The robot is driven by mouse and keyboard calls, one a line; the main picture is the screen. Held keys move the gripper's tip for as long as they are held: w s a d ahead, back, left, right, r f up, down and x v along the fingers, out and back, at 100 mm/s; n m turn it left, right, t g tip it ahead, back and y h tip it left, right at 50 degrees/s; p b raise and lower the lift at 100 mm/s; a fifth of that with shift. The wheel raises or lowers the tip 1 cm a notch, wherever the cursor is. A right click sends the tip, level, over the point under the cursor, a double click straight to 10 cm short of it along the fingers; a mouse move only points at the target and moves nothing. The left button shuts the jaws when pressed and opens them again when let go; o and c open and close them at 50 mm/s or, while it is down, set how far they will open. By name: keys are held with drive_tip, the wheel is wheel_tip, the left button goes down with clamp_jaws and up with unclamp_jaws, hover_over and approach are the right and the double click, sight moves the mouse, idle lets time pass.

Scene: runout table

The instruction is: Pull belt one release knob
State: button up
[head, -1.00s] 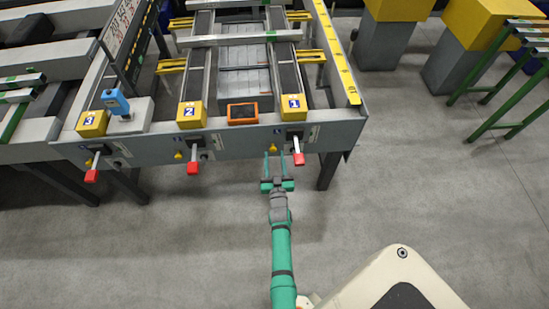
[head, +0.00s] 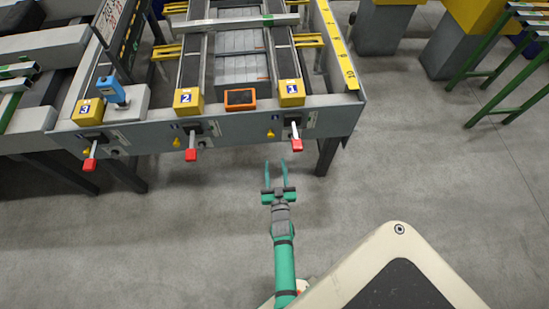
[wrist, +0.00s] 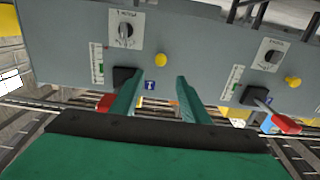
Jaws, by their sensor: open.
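The yellow release knob of belt one (head: 270,134) sits on the grey front panel, left of belt one's red-tipped lever (head: 297,145). My gripper (head: 275,164) is open and empty. In the head view its fingers point at the panel from in front of and below the knob, apart from it. The wrist view looks upside down: the knob (wrist: 161,60) shows just beyond and between the fingertips, and the red lever (wrist: 105,102) is partly hidden behind the left finger. Nothing is between the fingers.
Belt two's red lever (head: 191,154) and yellow knob (head: 177,141) are further left on the panel. A yellow block marked 1 (head: 291,92) and an orange-framed screen (head: 240,98) stand on the table edge. A table leg (head: 327,156) is to the right. The floor in front is clear.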

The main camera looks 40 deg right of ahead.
drive_tip(key=shift+s+a, duration=0.2)
drive_tip(key=shift+s, duration=0.15)
drive_tip(key=shift+a, duration=0.1)
idle(0.3)
drive_tip(key=s+a+r+n+y, duration=0.2)
drive_tip(key=s+a+r, duration=0.1)
drive_tip(key=s+a, duration=0.55)
drive_tip(key=s+a+r+n+y, duration=0.1)
drive_tip(key=s+a+r+y, duration=0.3)
drive_tip(key=a, duration=0.7)
drive_tip(key=s+a+r+n+y, duration=0.3)
drive_tip(key=s+a+r, duration=0.7)
drive_tip(key=s+r, duration=0.3)
wheel_tip(320, 180, up, 3)
drive_tip(key=shift+f+y, duration=0.2)
drive_tip(key=shift+y, duration=0.1)
